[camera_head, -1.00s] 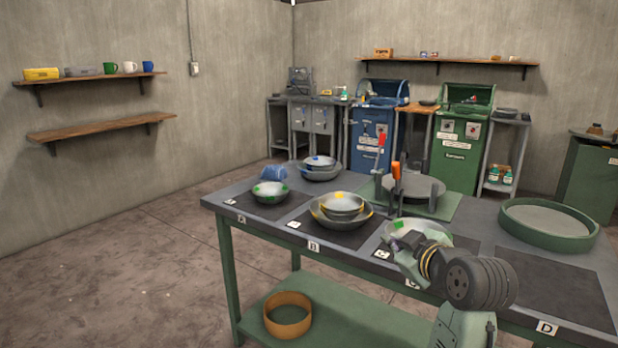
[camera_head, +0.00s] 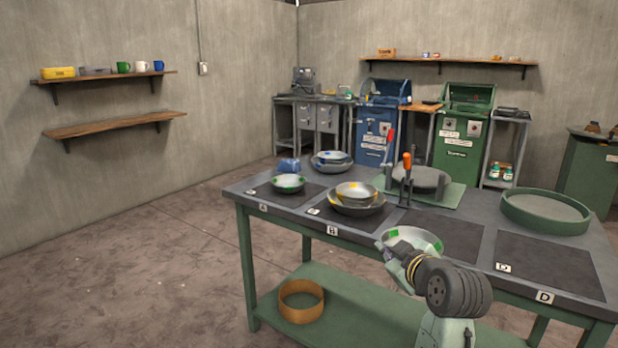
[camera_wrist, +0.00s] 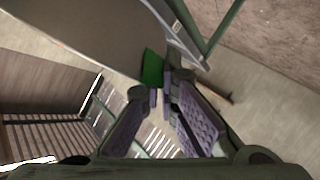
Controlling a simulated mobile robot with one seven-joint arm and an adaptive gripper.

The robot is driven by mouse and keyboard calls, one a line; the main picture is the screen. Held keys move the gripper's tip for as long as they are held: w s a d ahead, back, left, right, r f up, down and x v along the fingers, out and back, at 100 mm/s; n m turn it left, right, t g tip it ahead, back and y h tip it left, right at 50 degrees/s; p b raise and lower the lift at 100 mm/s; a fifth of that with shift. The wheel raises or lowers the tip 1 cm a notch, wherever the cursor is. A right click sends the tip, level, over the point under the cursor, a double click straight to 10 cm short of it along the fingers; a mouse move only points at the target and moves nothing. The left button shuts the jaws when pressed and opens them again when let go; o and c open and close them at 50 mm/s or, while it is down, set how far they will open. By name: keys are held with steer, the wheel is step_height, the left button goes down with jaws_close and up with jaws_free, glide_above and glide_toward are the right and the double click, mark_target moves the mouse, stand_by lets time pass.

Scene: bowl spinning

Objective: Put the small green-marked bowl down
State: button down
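My gripper (camera_head: 398,258) is shut on the rim of a grey bowl with green marks (camera_head: 425,237), at the table's front edge beside the third dark mat (camera_head: 452,238). The bowl looks raised and tilted; its gap above the table is hard to judge. In the wrist view the bowl (camera_wrist: 75,28) fills the upper left, with a green mark (camera_wrist: 152,68) at the fingertips (camera_wrist: 160,92). Another green-marked bowl (camera_head: 288,183) sits on mat A (camera_head: 262,194). I cannot tell from size alone which is the small one.
A yellow-marked bowl (camera_head: 356,189) is nested in a larger bowl (camera_head: 358,208) on mat B. Blue-marked bowls (camera_head: 332,160) stand behind. A fixture with an orange-handled clamp (camera_head: 407,166) stands at the back. Mat D (camera_head: 545,265) is empty. A green round tray (camera_head: 545,222) stands behind it.

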steer(key=w+a+f+m+h, duration=0.1)
steer(key=w+a+f, duration=0.1)
steer(key=f, duration=0.6)
steer(key=w+a+f, duration=0.2)
steer(key=f, duration=0.6)
steer(key=w+a+f+m+h, duration=0.1)
steer(key=w+a+f, duration=0.1)
steer(key=f, duration=0.6)
steer(key=s+a+f, duration=0.3)
steer(key=f, duration=0.4)
steer(key=s+a+f, duration=0.4)
steer(key=f, duration=0.4)
steer(key=s+a+f, duration=0.4)
steer(key=f, duration=0.4)
steer(key=shift+f, duration=0.15)
